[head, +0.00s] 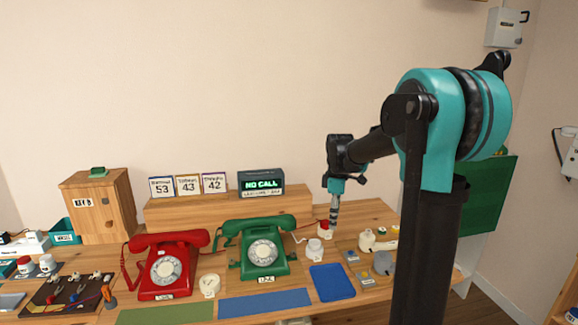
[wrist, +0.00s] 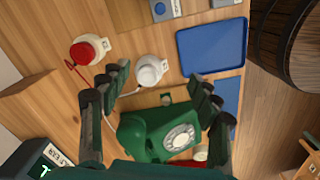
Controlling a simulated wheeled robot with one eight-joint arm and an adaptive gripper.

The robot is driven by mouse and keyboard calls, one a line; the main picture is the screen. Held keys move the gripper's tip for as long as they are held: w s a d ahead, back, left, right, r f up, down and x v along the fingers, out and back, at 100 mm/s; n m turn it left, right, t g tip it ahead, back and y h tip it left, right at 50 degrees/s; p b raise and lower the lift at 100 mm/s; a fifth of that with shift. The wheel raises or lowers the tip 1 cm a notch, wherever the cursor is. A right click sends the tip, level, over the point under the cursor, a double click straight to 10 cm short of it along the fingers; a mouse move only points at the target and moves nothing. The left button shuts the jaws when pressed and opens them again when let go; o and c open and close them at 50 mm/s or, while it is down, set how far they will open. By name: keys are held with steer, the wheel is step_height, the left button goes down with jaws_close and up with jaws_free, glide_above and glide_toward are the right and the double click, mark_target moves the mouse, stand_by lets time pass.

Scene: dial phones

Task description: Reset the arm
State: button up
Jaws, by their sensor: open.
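My gripper (head: 333,222) hangs pointing down at the end of my arm, above the back right of the table (head: 378,212). In the wrist view my gripper (wrist: 162,88) has its two fingers spread wide with nothing held between them. The green dial phone (head: 264,250) stands left of the gripper in the head view. It also shows in the wrist view (wrist: 150,135), partly behind the fingers, with its dial visible. The red dial phone (head: 165,268) stands farther left.
A white round device (head: 315,248) and a red-and-white one (head: 324,228) stand near below the gripper. A blue tray (head: 332,283) lies in front. A wooden shelf (head: 215,208) carries number cards and a "NO CALL" display (head: 261,183). A barrel (wrist: 285,45) shows in the wrist view.

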steer(key=s+d+f+m+t, duration=0.1)
steer(key=s+f+m, duration=0.3)
steer(key=s, duration=0.4)
steer(key=s+d+f+m+t, duration=0.1)
steer(key=s+f+m, duration=0.4)
steer(key=s, duration=0.3)
steer(key=s+d+f+m+t, duration=0.1)
steer(key=s+f+m, duration=0.3)
steer(key=s, duration=0.5)
steer(key=shift+d+f+m+t, duration=0.25)
steer(key=shift+d+m+t, duration=0.2)
steer(key=shift+m, duration=0.55)
